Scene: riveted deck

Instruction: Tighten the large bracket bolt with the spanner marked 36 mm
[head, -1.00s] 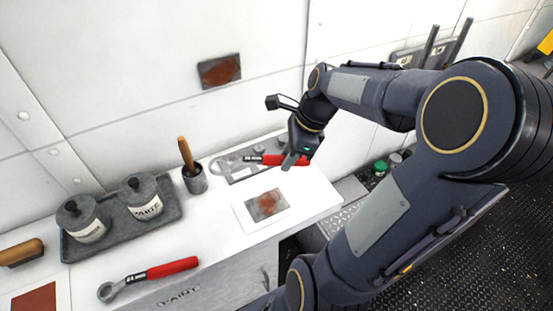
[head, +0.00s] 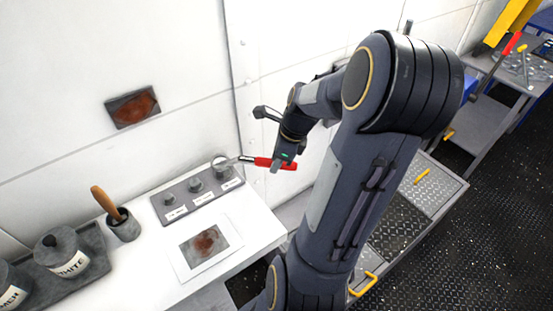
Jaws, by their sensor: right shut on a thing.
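My right gripper (head: 276,165) is shut on the red handle of a spanner (head: 290,166), just off the right end of a grey bracket plate (head: 158,205). The spanner's steel shaft points left, and its ring head (head: 219,159) is at the rightmost bolt on the plate. I cannot tell if the ring is seated around that bolt or just above it. Two other bolts stand further left, a middle one (head: 195,184) and a left one (head: 169,198). White labels lie before the bolts, too small to read. The spanner's size mark is not readable. My left gripper is out of view.
On the white bench are a card with a rusty patch (head: 203,243), a brush in a cup (head: 122,226) and paint pots (head: 62,250) on a tray. A rusty plate (head: 132,106) is on the wall. A trolley (head: 500,75) stands at the far right.

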